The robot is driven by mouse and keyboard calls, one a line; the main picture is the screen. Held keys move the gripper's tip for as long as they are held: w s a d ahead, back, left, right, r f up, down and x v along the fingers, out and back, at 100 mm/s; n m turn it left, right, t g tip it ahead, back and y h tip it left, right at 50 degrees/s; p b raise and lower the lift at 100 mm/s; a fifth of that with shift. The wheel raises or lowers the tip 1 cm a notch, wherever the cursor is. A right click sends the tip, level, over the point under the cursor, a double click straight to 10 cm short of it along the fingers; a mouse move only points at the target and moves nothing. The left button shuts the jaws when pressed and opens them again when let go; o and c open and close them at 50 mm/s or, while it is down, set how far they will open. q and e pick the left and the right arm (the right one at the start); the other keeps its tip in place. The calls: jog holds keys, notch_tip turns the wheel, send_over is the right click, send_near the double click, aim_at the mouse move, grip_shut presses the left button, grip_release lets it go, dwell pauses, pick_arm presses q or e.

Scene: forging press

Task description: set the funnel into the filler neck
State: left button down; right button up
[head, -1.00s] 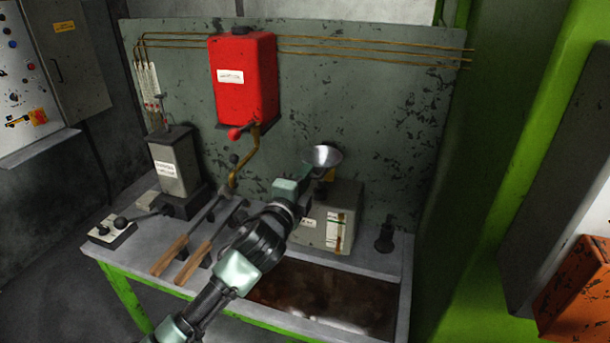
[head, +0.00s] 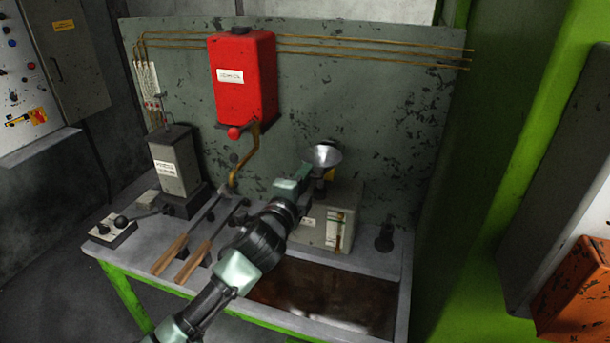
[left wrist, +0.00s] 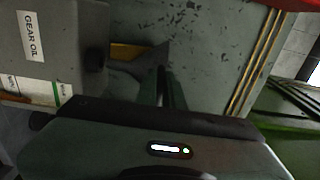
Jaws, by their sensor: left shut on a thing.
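The funnel (head: 323,156) is a grey metal cone, mouth up, above the gear oil box (head: 344,205) in the head view. My left gripper (head: 307,172) is shut on it, reaching in from the lower left. In the left wrist view, turned sideways, the funnel (left wrist: 148,62) shows at the fingertips, its narrow end toward the box (left wrist: 70,45). A yellow part (head: 330,174), likely the filler neck, shows just below and behind the funnel; it also shows in the left wrist view (left wrist: 124,50). I cannot tell whether the spout is inside it. My right gripper is not in view.
A red tank (head: 243,75) with a bent brass pipe hangs on the back panel. A grey labelled block (head: 175,165), wooden-handled tools (head: 182,256) and a small lever box (head: 112,230) stand left on the bench. A dark brown tray (head: 330,295) lies in front of the box.

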pick_arm(q)
jog(key=shift+f+b, duration=0.6)
jog(key=shift+f, duration=0.15)
jog(key=shift+f+b, duration=1)
jog(key=shift+f, duration=0.5)
jog(key=c, duration=1.5)
grip_release()
jog(key=shift+o, duration=0.2)
jog(key=b+v, duration=0.1)
jog(key=v, duration=0.6)
jog(key=shift+s, duration=0.4)
jog(key=shift+a, duration=0.15)
